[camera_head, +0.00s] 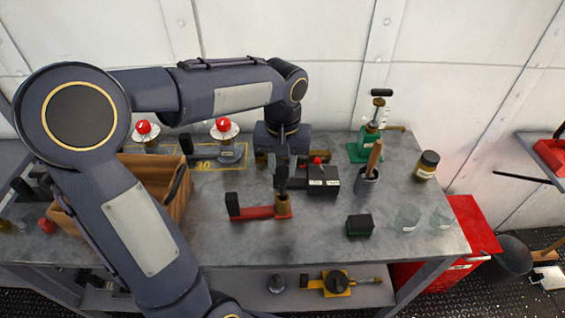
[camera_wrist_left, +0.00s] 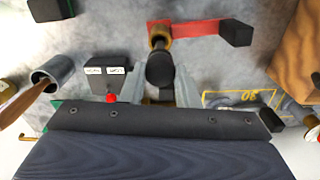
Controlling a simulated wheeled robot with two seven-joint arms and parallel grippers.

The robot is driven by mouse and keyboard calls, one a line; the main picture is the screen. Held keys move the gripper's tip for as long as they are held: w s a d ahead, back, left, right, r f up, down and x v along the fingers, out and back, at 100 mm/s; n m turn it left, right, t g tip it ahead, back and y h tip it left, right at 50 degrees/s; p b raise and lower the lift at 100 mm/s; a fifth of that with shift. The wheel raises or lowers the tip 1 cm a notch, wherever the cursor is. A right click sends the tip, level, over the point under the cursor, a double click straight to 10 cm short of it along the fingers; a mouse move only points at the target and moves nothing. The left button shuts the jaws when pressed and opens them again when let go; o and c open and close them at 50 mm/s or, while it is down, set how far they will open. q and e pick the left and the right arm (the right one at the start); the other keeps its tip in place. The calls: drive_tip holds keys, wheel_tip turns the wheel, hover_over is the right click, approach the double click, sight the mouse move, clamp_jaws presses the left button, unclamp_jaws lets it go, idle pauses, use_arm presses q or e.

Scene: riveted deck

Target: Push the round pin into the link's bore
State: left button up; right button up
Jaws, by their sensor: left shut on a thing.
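The red link (camera_head: 262,212) lies on the grey bench, with a dark block at its left end and a brass-coloured bore (camera_head: 284,207) at its right end. It also shows at the top of the left wrist view (camera_wrist_left: 200,27), where the brass bore (camera_wrist_left: 158,31) is partly covered. My left gripper (camera_head: 281,167) is shut on the dark round pin (camera_head: 281,181), over the bore end. In the left wrist view the pin (camera_wrist_left: 160,69) stands between the fingers, in line with the bore. Whether its lower end is inside the bore is hidden. My right gripper is out of view.
A black box with a red knob (camera_head: 322,181) stands close right of the link. A wooden crate (camera_head: 172,200) is at left, partly behind my arm. A grey cup with a handle (camera_head: 367,177), a green pump (camera_head: 368,145) and a small dark block (camera_head: 360,225) stand at right.

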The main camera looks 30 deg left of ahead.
sight(282, 182)
use_arm(q)
drive_tip(key=shift+f+b, duration=2.35)
drive_tip(key=shift+f, duration=0.85)
idle(0.6)
drive_tip(key=o, duration=1.1)
drive_tip(key=shift+c, duration=0.2)
wheel_tip(282, 182, up, 8)
drive_tip(key=shift+f, duration=0.1)
